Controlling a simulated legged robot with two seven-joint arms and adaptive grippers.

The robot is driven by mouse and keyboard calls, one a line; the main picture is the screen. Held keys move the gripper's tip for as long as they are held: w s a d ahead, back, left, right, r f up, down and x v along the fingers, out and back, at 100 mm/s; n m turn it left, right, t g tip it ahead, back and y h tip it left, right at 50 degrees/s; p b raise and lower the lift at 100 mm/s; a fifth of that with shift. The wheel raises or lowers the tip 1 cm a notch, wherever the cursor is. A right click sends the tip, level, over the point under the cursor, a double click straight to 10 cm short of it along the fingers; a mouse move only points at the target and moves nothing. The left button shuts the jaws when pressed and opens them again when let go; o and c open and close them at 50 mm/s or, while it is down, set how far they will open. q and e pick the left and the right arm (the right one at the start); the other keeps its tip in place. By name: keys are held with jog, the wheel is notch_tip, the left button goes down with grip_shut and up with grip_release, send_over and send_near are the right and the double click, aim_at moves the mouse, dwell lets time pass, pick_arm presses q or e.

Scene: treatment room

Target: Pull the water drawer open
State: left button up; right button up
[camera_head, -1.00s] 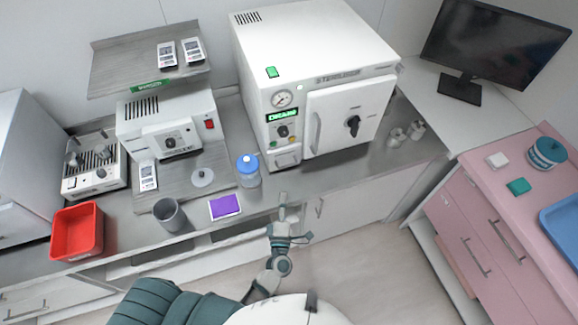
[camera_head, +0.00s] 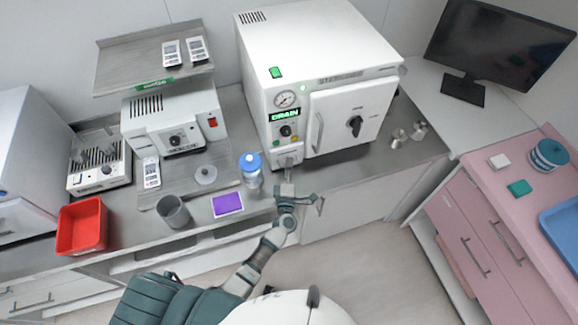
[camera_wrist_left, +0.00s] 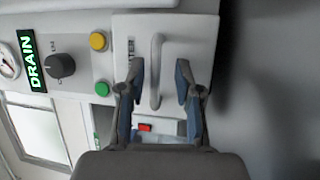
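The water drawer (camera_head: 286,152) is a small white front low on the left side of the white sterilizer (camera_head: 340,45). In the left wrist view the drawer front (camera_wrist_left: 193,40) looks closed, with a partly hidden "WATER" label and a pale bar handle (camera_wrist_left: 156,65). My left gripper (camera_head: 288,178) is just in front of the drawer. In the left wrist view its two fingers (camera_wrist_left: 160,78) are apart, one on each side of the handle, with gaps showing. I cannot tell whether the tips reach the handle's depth. My right gripper is not in view.
A blue-capped bottle (camera_head: 250,170) stands close to the left of my gripper. A purple pad (camera_head: 227,204) and grey cup (camera_head: 173,211) are further left on the counter. Small metal pieces (camera_head: 398,138) stand to the right.

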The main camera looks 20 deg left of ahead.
pick_arm(q)
jog(key=shift+d, duration=0.25)
jog(key=c, duration=0.4)
jog(key=shift+d+r, duration=0.1)
jog(key=shift+d, duration=0.2)
grip_shut()
jog(key=shift+s+d, duration=0.25)
jog(key=shift+d, duration=0.1)
jog(key=s+d+p, duration=0.1)
jog(key=s+d, duration=0.6)
jog(key=s, duration=0.5)
jog(key=shift+d, duration=0.35)
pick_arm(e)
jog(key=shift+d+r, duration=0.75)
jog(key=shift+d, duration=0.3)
